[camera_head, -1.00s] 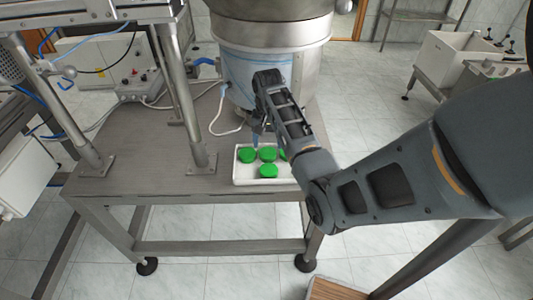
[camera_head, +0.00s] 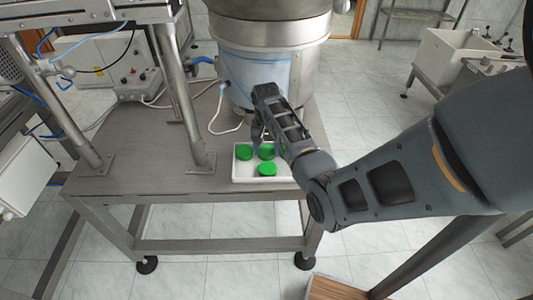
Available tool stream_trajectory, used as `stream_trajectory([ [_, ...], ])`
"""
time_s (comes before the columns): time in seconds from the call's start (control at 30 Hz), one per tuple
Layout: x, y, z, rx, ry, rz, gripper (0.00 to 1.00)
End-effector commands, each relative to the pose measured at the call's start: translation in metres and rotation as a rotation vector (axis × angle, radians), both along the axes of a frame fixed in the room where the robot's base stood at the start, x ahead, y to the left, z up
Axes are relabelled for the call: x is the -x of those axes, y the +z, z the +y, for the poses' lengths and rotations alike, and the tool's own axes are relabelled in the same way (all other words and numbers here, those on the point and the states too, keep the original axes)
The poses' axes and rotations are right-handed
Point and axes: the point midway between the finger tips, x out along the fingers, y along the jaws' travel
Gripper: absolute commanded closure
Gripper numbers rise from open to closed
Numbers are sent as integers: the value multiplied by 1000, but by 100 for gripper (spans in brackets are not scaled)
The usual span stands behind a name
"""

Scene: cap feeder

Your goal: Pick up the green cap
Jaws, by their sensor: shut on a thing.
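Several round green caps sit in a white tray on the metal table. In the head view I see a left cap (camera_head: 244,152), a middle cap (camera_head: 266,152) and a front cap (camera_head: 267,169). The tray (camera_head: 242,177) is partly covered by my arm on its right side. My gripper (camera_head: 258,146) points down into the tray, at the middle cap's left side. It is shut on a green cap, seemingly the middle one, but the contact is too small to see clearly. My arm hides the area right of the middle cap.
A large steel drum (camera_head: 310,57) stands on the table just behind the tray. Metal posts (camera_head: 190,110) rise at the left. The tabletop (camera_head: 135,180) left of the tray is mostly clear, with a white cable (camera_head: 220,120) behind.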

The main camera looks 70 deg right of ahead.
Motion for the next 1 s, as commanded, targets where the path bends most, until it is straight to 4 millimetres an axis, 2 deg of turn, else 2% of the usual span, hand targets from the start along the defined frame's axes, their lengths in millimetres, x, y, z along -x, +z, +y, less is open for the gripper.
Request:
stream_trajectory([
  [0.27,-1,5,0,2,0,-1,67],
  [0.37,-1,15,-1,2,0,-3,67],
  [0.5,-2,42,-1,4,1,-3,67],
  [0.8,40,79,-54,3,-4,-3,67],
  [1.0,60,100,-79,2,-2,-1,67],
])
